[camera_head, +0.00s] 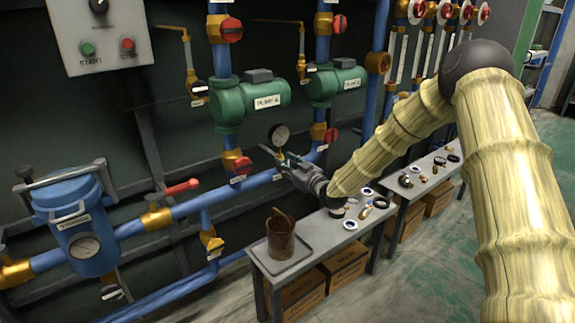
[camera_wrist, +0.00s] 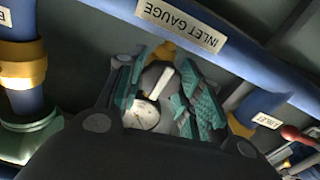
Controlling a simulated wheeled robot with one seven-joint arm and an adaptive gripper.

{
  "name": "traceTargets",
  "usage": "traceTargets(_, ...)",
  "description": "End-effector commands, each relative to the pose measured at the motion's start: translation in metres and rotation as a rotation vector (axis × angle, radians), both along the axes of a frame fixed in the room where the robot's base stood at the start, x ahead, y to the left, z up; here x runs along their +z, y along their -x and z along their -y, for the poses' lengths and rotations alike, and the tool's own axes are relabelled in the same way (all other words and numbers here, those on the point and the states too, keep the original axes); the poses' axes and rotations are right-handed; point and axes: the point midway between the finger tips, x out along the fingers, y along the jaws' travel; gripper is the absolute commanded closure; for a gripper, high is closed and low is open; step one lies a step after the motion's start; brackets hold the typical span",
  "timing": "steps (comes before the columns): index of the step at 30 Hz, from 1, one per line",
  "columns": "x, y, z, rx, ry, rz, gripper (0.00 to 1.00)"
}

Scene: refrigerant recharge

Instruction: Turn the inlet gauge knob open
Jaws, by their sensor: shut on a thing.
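A dark grey knob (camera_wrist: 158,78) with a lighter flat handle sits beside the dial, against a brass fitting. My gripper (camera_head: 284,160) is at the pipe just below the dial. Its teal-padded fingers (camera_wrist: 163,72) are shut on the knob, one on each side. In the head view my gripper hides the knob. The label "INLET GAUGE" (camera_wrist: 178,20) appears upside down on the pipe.
A grey table (camera_head: 270,268) bears a rusty can (camera_head: 281,235) and several small fittings below my arm. A red-handled valve (camera_head: 180,187) and a blue strainer (camera_head: 75,220) stand left. Green pumps (camera_head: 250,100) stand above. Open floor lies at the lower right.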

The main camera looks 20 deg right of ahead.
Motion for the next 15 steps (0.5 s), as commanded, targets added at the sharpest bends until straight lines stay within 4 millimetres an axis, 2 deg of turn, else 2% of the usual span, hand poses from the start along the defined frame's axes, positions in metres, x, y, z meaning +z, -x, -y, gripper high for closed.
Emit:
traceTargets(5, 0.0002, 0.0, 0.0001, 0.0, 0.072, 0.025, 0.89)
traceTargets(13, 0.0, 0.0, 0.0005, -0.001, 0.076, 0.028, 0.89)
traceTargets(14, 0.0, 0.0, 0.0005, -0.001, 0.075, 0.027, 0.59)
traceTargets(15, 0.0, 0.0, 0.0005, -0.001, 0.075, 0.027, 0.52)
